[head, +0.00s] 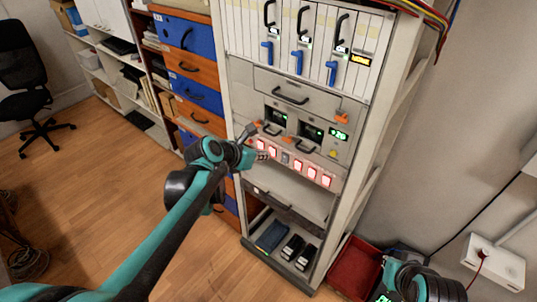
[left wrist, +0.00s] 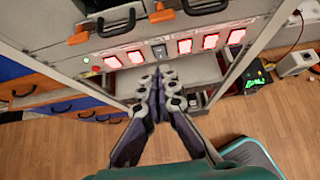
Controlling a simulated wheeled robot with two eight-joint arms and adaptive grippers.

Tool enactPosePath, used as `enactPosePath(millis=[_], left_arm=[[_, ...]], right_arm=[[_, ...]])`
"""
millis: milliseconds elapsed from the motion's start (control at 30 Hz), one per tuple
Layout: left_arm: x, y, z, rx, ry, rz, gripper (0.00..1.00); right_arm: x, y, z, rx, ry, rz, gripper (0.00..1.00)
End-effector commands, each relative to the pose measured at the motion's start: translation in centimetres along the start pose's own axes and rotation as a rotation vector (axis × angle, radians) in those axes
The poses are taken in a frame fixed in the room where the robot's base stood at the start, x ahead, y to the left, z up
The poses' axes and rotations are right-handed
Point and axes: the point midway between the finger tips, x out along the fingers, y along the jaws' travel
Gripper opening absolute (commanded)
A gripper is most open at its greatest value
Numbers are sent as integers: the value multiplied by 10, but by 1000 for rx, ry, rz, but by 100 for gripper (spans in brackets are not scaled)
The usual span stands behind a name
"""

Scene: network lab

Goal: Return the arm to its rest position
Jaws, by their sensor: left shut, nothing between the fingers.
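My left arm (head: 170,235) is teal and black and reaches in from the lower left to the front of the equipment rack (head: 232,95). Its gripper (head: 262,155) is shut and empty, just in front of the row of lit red switches (head: 300,172). In the left wrist view the two dark fingers (left wrist: 160,76) are together, below the same row of red switches (left wrist: 183,46), with nothing between them. I cannot tell whether the fingertips touch the panel.
Blue and orange drawers (head: 187,37) stand left of the rack. A red bin (head: 354,268) sits on the floor to its right, near a white wall box (head: 492,262). An office chair (head: 25,85) is at the far left. The wooden floor at left is mostly clear.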

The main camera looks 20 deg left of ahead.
Motion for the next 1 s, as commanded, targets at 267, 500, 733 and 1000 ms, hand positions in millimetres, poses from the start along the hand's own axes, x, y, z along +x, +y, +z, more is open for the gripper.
enactPosePath(millis=[267,500,733,1000], left_arm=[[-8,0,2,1,0,0,0],[-8,0,2,1,0,0,0],[-10,-6,-4,84,13,0,0],[-28,-53,-64,934,138,-32,0]], right_arm=[[-2,0,-1,0,0,0,0],[-2,0,-1,0,0,0,0],[0,0,0,0,0,0,0],[18,0,13,0,0,0,0]])
